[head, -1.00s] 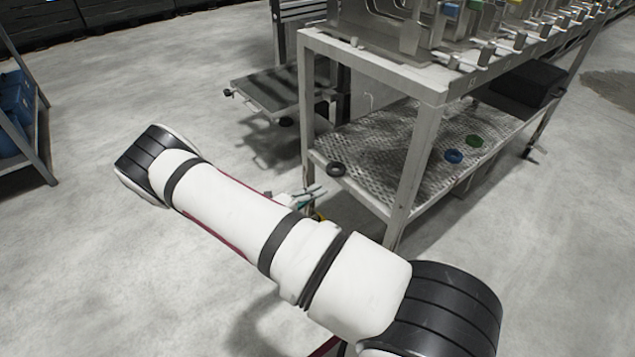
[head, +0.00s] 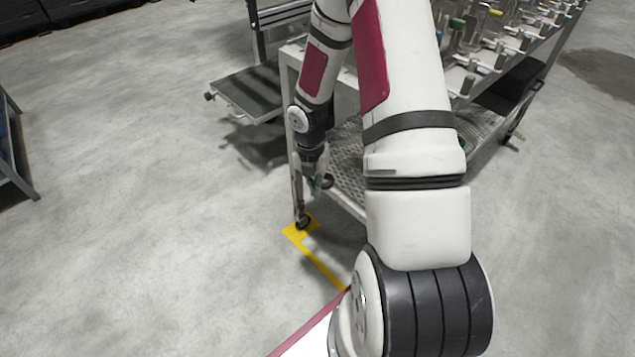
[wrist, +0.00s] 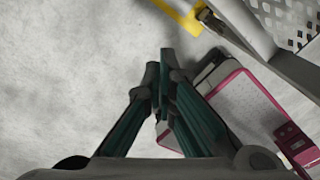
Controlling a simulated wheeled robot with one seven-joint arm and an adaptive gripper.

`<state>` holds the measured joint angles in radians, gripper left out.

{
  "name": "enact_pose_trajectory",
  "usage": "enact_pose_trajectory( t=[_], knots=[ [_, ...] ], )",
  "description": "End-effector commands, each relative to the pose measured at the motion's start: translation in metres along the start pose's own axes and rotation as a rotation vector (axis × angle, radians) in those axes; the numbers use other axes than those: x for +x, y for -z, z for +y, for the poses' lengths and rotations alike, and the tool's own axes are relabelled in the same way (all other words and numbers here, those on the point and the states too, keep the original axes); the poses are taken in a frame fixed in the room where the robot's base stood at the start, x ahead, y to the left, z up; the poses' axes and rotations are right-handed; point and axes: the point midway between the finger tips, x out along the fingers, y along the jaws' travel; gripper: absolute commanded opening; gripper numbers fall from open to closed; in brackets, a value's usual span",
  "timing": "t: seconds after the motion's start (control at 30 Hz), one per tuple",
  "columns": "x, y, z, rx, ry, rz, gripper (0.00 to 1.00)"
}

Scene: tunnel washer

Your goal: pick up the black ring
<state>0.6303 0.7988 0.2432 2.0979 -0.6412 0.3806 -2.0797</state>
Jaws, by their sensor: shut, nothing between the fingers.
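The black ring (head: 328,181) lies at the near left corner of the cart's perforated lower shelf (head: 347,168) in the head view, partly covered by my gripper. My gripper (head: 317,184) points down right beside the ring, on its left in the picture. I cannot tell whether they touch. In the wrist view, my gripper's teal and dark fingers (wrist: 160,66) are closed together with nothing between them, over the floor beside the shelf edge. The ring does not show in the wrist view.
The metal cart's leg (head: 293,150) stands just left of my gripper, with a yellow floor marking (head: 300,229) at its foot. The shelf's edge (wrist: 270,45) crosses the wrist view's upper right. A low platform (head: 250,90) stands behind.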

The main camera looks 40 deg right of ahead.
Motion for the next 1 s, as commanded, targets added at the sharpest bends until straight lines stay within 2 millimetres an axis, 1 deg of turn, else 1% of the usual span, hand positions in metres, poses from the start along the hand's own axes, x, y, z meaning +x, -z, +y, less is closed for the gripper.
enact_pose_trajectory(
  t=[0.03,0.1,0.17,0.23,0.37,0.7,0.77,0.8,0.9,1.0],
  knots=[
    [-0.01,-0.003,0.0,0.018,-0.031,-0.009,0.0],
    [-0.015,-0.006,0.001,0.033,-0.058,-0.018,0.0],
    [-0.016,-0.006,0.002,0.037,-0.068,-0.021,0.0],
    [-0.011,-0.006,0.003,0.038,-0.071,-0.021,0.0],
    [0.007,-0.007,0.004,0.036,-0.069,-0.019,0.0],
    [0.075,-0.008,0.008,0.035,-0.067,-0.019,0.0],
    [0.085,-0.008,0.009,0.036,-0.066,-0.019,0.0],
    [0.088,-0.013,0.009,0.039,-0.068,-0.023,0.0],
    [0.084,-0.03,0.008,0.041,-0.07,-0.024,0.0],
    [0.084,-0.04,0.007,0.039,-0.068,-0.023,0.0]
  ],
)
